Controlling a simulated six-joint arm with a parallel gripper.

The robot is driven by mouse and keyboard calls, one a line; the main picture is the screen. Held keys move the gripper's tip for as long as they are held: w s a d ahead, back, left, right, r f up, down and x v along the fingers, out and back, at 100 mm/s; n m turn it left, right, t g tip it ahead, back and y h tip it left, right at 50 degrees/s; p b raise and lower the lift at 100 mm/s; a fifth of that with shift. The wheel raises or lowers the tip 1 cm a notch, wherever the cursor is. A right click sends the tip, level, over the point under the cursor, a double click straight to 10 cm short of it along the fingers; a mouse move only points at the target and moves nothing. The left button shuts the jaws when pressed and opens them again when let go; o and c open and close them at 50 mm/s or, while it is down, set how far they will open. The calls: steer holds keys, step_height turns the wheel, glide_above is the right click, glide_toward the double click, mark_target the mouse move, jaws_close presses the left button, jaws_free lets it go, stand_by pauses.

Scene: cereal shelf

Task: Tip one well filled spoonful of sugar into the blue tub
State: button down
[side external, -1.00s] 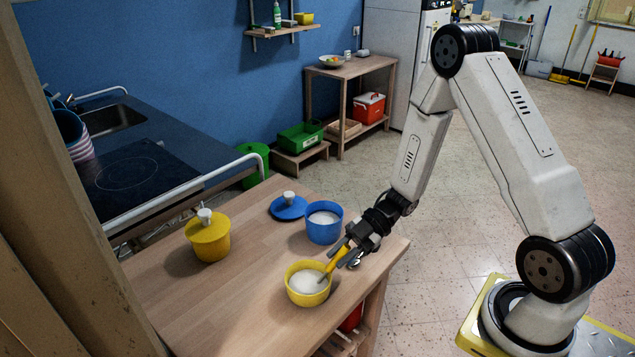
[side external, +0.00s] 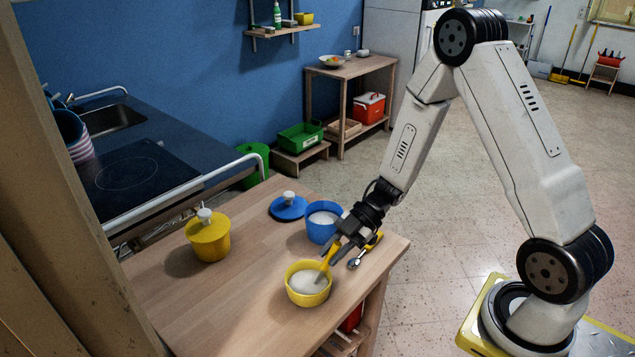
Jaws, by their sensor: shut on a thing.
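The blue tub (side external: 322,233) stands open on the wooden table with white contents inside. A yellow tub (side external: 308,296) stands open nearer the front, holding white sugar (side external: 308,282). My gripper (side external: 340,250) is above the yellow tub's back right rim, shut on a yellow spoon (side external: 328,259) held steeply. The spoon's lower end goes into the sugar, so its bowl is hidden. A second spoon (side external: 354,263), with a metal bowl and what looks like a yellow handle, lies on the table right of my gripper, partly hidden by it.
A blue lid (side external: 289,208) with a white knob lies behind the blue tub. A lidded yellow tub (side external: 209,240) stands at the left. The wooden table (side external: 240,295) is bare at front left; its right edge is close to the second spoon.

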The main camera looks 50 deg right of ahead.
steer(key=shift+w+a+r+h, duration=0.2)
steer(key=shift+a+r+h, duration=0.05)
steer(key=shift+h, duration=0.05)
steer(key=shift+s+d+f+t+y, duration=0.25)
steer(key=shift+s+d+f+y, duration=0.15)
steer(key=shift+d+y, duration=0.15)
steer(key=shift+s+d+f+t+y, duration=0.3)
steer(key=shift+d+f+y, duration=0.15)
steer(key=shift+y, duration=0.1)
stand_by(2.1)
steer(key=shift+r, duration=1.95)
stand_by(0.7)
steer(key=shift+w+a+r+g+h, duration=0.35)
steer(key=shift+a+h, duration=0.15)
steer(key=shift+h, duration=0.1)
stand_by(1.2)
